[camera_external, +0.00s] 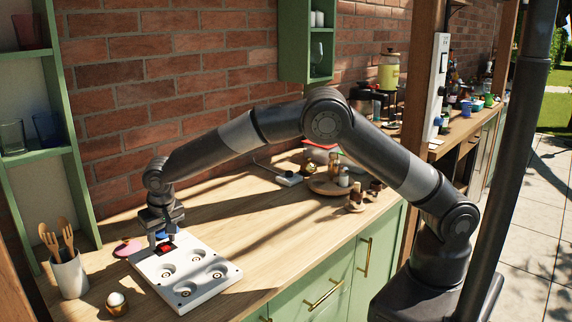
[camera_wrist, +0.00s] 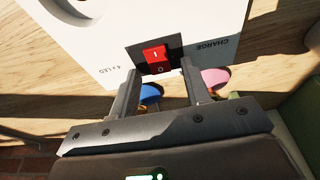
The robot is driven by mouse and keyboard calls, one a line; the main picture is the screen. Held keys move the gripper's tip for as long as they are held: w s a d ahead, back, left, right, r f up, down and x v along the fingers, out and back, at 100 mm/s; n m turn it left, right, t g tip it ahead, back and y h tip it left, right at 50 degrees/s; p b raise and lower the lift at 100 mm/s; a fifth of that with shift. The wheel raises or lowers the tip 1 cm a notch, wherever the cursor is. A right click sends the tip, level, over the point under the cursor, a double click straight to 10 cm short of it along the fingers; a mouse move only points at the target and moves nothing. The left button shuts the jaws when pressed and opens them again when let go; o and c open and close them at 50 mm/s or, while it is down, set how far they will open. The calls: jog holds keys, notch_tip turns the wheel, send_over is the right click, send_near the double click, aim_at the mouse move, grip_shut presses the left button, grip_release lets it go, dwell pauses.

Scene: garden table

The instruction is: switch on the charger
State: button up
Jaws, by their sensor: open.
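The charger (camera_external: 205,284) is a white slab with several round sockets, lying on the wooden counter at the left. Its red rocker switch (camera_external: 166,249) sits on a dark patch near the slab's back edge. In the wrist view the switch (camera_wrist: 156,59) carries "I" and "O" marks, with "CHARGE" and "4 x LED" printed beside it. Which side is pressed I cannot tell. My gripper (camera_wrist: 160,68) is open and empty, its fingers on either side of the switch's near end. In the external view my gripper (camera_external: 166,238) points down over the switch; contact is not clear.
A blue object (camera_wrist: 151,91) and a pink object (camera_wrist: 215,77) lie just beyond the charger's edge. A utensil cup (camera_external: 69,275) and an egg in a holder (camera_external: 116,302) stand left of the charger. A round wooden board (camera_external: 325,186) with small bottles is farther right along the counter.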

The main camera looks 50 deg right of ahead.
jog(key=v, duration=1)
jog(key=shift+r, duration=0.3)
